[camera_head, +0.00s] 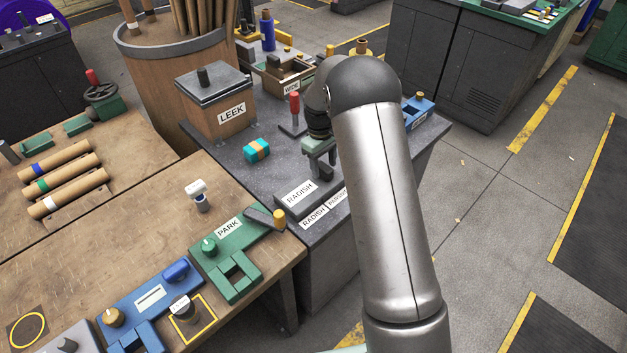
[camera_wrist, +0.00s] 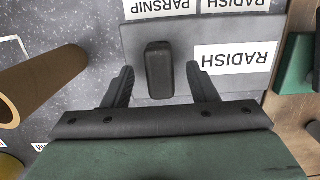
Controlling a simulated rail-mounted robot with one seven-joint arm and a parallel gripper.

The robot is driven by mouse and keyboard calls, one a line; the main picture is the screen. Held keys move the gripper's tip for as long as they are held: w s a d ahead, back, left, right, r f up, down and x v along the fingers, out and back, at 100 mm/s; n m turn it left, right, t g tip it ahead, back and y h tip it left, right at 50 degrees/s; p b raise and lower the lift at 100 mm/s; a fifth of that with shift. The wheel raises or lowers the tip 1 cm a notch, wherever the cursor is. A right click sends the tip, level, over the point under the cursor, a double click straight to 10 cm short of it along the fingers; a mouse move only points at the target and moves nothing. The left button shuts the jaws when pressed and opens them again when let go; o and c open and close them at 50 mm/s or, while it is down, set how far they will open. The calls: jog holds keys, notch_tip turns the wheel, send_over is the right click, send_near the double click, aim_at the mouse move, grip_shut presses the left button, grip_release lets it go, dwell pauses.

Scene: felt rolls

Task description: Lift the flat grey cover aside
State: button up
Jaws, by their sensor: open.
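The flat grey cover (camera_head: 318,188) lies on the dark grey workbench, with a white RADISH label. In the wrist view the cover (camera_wrist: 212,30) fills the upper middle, with a dark block handle (camera_wrist: 159,70) standing on it. My gripper (camera_head: 321,158) is over the cover, pointing down. In the wrist view its two dark fingers (camera_wrist: 159,84) are open, one on each side of the handle, with visible gaps. What lies under the cover is hidden.
A wooden LEEK box (camera_head: 213,114) with a grey lid stands behind left. A red-handled lever (camera_head: 294,108) and a teal roll (camera_head: 256,150) are nearby. A brown roll (camera_wrist: 40,88) lies left in the wrist view. The green PARK fixture (camera_head: 230,256) is on the wooden table.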

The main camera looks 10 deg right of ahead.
aim_at(317, 188)
jog(key=shift+f, duration=0.85)
grip_shut()
jog(key=shift+r, duration=0.15)
jog(key=shift+r, duration=0.6)
jog(key=s+a+r+b, duration=0.4)
jog(key=s+a+r, duration=0.3)
jog(key=s+r, duration=0.4)
jog(key=shift+s+a+r, duration=0.3)
jog(key=shift+s+a, duration=0.05)
jog(key=shift+s, duration=0.05)
